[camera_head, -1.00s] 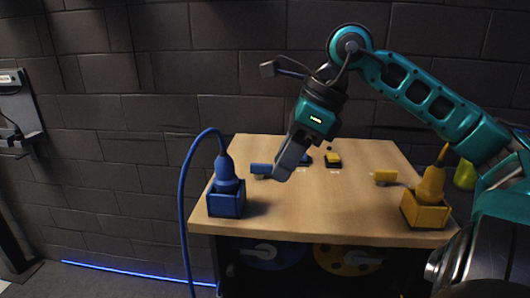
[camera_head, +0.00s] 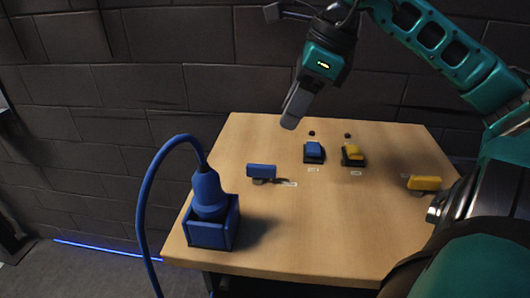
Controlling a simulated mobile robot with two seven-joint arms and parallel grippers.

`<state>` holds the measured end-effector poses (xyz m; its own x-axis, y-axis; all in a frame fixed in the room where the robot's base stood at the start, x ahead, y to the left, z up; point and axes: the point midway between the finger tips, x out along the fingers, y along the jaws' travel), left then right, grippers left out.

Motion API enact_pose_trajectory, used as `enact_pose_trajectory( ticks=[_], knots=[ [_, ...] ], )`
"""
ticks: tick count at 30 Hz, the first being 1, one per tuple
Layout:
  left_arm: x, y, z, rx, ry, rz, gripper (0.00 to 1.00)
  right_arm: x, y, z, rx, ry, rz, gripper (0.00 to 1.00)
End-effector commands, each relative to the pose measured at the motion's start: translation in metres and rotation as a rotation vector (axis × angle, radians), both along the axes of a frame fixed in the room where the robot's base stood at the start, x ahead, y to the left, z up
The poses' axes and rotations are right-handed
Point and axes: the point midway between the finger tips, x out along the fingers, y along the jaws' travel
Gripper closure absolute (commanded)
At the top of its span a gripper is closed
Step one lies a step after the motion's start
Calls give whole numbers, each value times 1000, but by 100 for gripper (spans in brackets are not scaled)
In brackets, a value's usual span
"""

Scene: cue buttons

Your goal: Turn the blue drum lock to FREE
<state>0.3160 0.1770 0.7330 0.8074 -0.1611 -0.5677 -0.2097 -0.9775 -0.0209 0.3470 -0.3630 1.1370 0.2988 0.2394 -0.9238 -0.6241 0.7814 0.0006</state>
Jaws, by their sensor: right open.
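No blue drum is clearly in view; the space under the table front is cut off. On the tabletop, a blue bar-shaped handle (camera_head: 261,171) sits on a small grey base at the left, next to a small white label. I cannot tell whether it belongs to the lock. My right gripper (camera_head: 291,121) hangs above the back of the table, fingers pointing down, empty, apart from everything. Its fingers overlap in this view. My left gripper is not in view.
A blue plug (camera_head: 209,190) with a looping cable stands in a blue box (camera_head: 212,230) at the front left. A blue button (camera_head: 313,149) and a yellow button (camera_head: 352,151) stand towards the back. A yellow handle (camera_head: 424,183) is at the right. The table middle (camera_head: 325,215) is clear.

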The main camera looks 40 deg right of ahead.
Motion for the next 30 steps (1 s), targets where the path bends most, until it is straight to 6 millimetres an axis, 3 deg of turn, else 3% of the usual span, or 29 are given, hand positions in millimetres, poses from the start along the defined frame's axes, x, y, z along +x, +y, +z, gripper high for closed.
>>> enact_pose_trajectory(
  ticks=[5,18,24,30],
  knots=[
    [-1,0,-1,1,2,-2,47,5,5,-19,0,5,2,60],
    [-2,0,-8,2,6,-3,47,30,25,-100,-3,7,3,60],
    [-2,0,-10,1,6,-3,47,36,29,-115,-2,3,1,60],
    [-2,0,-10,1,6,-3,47,38,31,-118,-1,1,1,60]
  ],
)
